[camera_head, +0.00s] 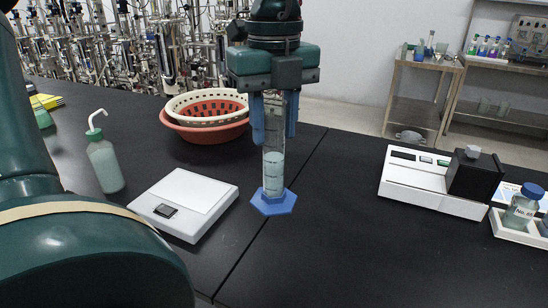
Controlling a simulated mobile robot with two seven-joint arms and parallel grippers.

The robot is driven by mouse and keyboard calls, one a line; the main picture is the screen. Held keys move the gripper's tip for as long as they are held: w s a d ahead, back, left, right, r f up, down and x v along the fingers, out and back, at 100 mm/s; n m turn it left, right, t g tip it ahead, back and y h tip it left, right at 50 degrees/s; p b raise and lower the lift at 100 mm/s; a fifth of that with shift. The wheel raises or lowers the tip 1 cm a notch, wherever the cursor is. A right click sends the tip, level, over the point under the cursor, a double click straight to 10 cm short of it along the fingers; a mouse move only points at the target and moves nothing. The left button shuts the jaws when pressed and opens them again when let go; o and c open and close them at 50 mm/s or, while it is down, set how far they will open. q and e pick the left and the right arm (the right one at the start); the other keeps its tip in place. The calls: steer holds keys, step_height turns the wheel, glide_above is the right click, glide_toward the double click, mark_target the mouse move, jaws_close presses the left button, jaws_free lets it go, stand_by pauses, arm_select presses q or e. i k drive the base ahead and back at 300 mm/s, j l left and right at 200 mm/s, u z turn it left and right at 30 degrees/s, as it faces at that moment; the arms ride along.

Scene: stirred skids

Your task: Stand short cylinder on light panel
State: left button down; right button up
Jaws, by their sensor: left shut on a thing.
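A clear graduated cylinder (273,165) with a blue hexagonal base (274,202) and pale liquid inside stands upright in my left gripper (274,130). The blue fingers are shut around its upper part, and the gripper body hides its top. The base is close to the black bench; I cannot tell whether it touches. A flat white box with a pale top plate, which seems to be the light panel (190,190), lies just left of the cylinder. Its top is clear, with a small dark control on its front edge. My right gripper is not in view.
A wash bottle (105,165) stands left of the panel. Nested white and red baskets (205,131) are behind it. A white instrument with a black block (430,185) and a tray with a bottle (521,207) are at right. The bench centre right is clear.

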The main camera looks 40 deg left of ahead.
mark_target(182, 197)
steer(key=k+j+z, duration=0.1)
steer(key=j, duration=0.3)
steer(key=k+j+z, duration=0.1)
steer(key=j, duration=0.3)
steer(key=k+j+z, duration=0.1)
steer(key=j, duration=0.25)
steer(key=k+j+z, duration=0.1)
steer(key=j, duration=0.25)
steer(key=k, duration=0.1)
